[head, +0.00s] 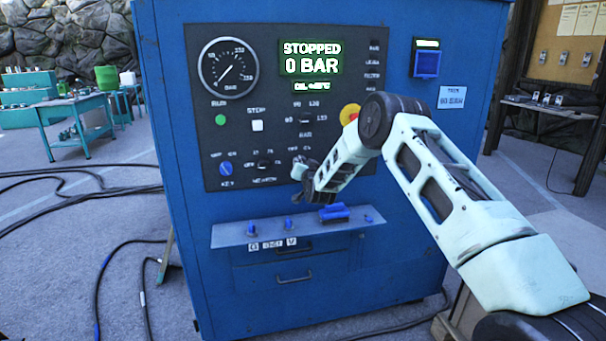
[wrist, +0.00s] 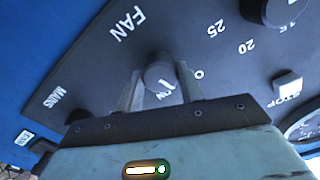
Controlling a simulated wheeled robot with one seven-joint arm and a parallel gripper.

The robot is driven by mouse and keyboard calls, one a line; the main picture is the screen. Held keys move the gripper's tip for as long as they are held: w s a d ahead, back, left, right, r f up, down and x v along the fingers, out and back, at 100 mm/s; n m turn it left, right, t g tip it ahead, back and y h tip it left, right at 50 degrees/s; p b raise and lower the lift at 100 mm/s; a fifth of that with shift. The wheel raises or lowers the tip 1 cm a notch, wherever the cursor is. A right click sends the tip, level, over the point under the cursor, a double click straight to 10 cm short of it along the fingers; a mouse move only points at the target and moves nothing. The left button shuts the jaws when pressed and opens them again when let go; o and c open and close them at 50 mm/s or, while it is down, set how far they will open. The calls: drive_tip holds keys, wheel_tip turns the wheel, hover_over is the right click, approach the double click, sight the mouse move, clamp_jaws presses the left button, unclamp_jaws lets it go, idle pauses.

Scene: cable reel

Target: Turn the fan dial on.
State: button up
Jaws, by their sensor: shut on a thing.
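The fan dial (wrist: 160,74) is a small dark grey round knob on the dark control panel, below the white FAN lettering in the wrist view. My gripper (wrist: 162,88) has one finger on each side of the dial and is shut on it. White markings show beside the dial, partly covered by the dial and fingers, so its exact setting cannot be read. In the head view my gripper (head: 301,172) is at the lower right of the panel (head: 330,75) and mostly hides the dial.
The heater dial (head: 263,164) and key switch (head: 226,168) lie left of my gripper. A red emergency button (head: 350,113) is above it. A ledge (head: 235,234) with blue fittings juts out below. The screen (head: 312,58) reads STOPPED, 0 BAR.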

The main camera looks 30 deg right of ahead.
drive_tip(key=m+b, duration=0.9)
drive_tip(key=b, duration=0.2)
drive_tip(key=shift+f, duration=0.1)
idle(0.4)
drive_tip(key=o, duration=1)
drive_tip(key=b+v, duration=0.2)
drive_tip(key=v, duration=1.5)
drive_tip(key=shift+s, duration=0.25)
